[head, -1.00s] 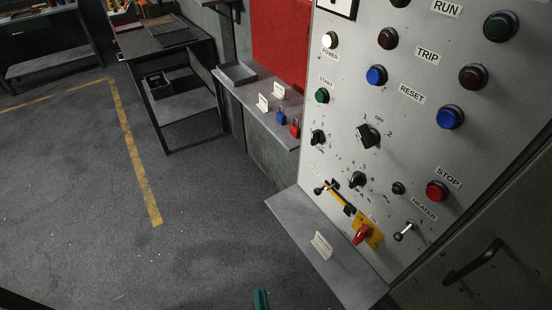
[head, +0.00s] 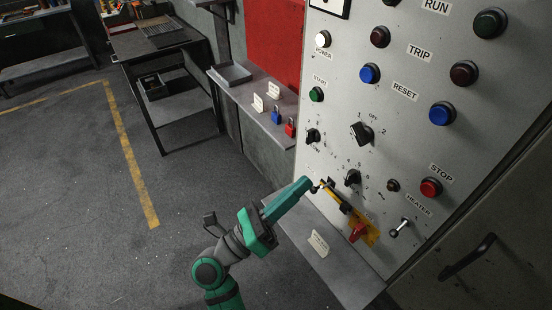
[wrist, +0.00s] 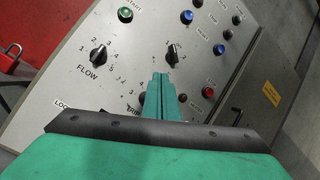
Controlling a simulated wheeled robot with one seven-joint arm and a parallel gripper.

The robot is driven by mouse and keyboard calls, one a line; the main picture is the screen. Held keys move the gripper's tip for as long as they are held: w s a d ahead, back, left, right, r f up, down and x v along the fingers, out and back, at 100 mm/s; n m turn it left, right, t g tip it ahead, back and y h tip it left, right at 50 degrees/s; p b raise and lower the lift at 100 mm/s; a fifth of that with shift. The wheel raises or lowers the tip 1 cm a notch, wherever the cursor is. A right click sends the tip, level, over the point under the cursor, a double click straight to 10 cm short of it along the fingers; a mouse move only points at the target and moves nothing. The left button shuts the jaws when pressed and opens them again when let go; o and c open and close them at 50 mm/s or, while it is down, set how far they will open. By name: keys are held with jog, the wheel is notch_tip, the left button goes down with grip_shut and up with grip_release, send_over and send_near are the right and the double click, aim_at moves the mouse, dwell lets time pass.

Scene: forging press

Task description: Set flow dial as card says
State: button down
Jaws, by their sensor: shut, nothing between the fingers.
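The flow dial is a black knob (wrist: 98,53) at the upper left of the wrist view, with FLOW and numbers printed around it. In the head view the same dial (head: 312,136) sits below the green START button. Its exact setting is too small to read surely. My gripper (wrist: 161,78) is shut and empty, right of and below the dial in the wrist view. In the head view my gripper (head: 309,184) is low at the panel's left edge, below the dial and apart from it. A small white card (head: 319,243) stands on the ledge; its writing is unreadable.
Another selector knob (head: 361,134) and a lower knob (head: 352,178) are near. A yellow plate with a red handle (head: 357,232) is close to my gripper.

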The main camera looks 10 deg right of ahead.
aim_at(310, 137)
jog(key=w+a+m+g+y, duration=0.2)
jog(key=w+m+y, duration=0.35)
jog(key=w, duration=0.25)
jog(key=shift+m+t, duration=0.25)
jog(key=shift+t, duration=0.05)
jog(key=shift+w+r+x, duration=0.15)
jog(key=shift+x, duration=1.3)
jog(key=shift+w+r+x, duration=0.1)
jog(key=shift+r+x, duration=0.05)
jog(key=shift+x, duration=1.35)
jog(key=shift+w+r+x, duration=0.15)
jog(key=shift+x, duration=1.3)
jog(key=shift+a, duration=0.15)
jog(key=shift+w, duration=0.15)
jog(key=shift+a, duration=0.1)
jog(key=shift+s+d, duration=0.2)
jog(key=shift+a, duration=0.1)
